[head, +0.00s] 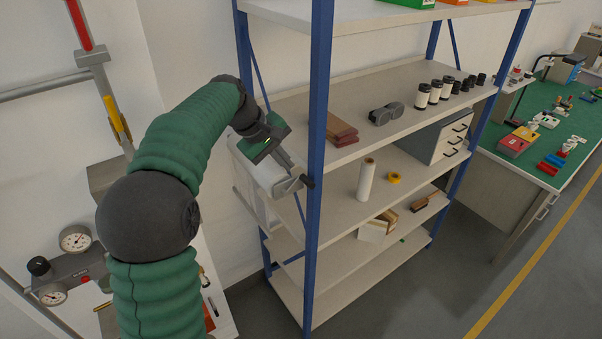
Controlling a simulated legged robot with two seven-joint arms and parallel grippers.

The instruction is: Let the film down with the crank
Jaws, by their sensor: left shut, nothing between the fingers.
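My left arm comes in from the left, and my left gripper (289,161) is shut and empty, pointing down and right. Just below and behind it is a white roller housing (262,172) beside the blue shelf post, with a pale sheet, apparently the film (254,202), hanging under it. At the right end of the housing a grey crank (289,187) ends in a dark knob (308,182) close to the post. The fingertips are near the crank; I cannot tell whether they touch it. The gripper hides part of the housing. My right gripper is out of view.
The blue shelf post (316,230) stands right beside the crank. The shelves hold a white roll (367,180), yellow tape (393,178), binoculars-like dark items (386,114) and a drawer unit (444,142). Gauges (75,239) are at the lower left. Open floor lies at the lower right.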

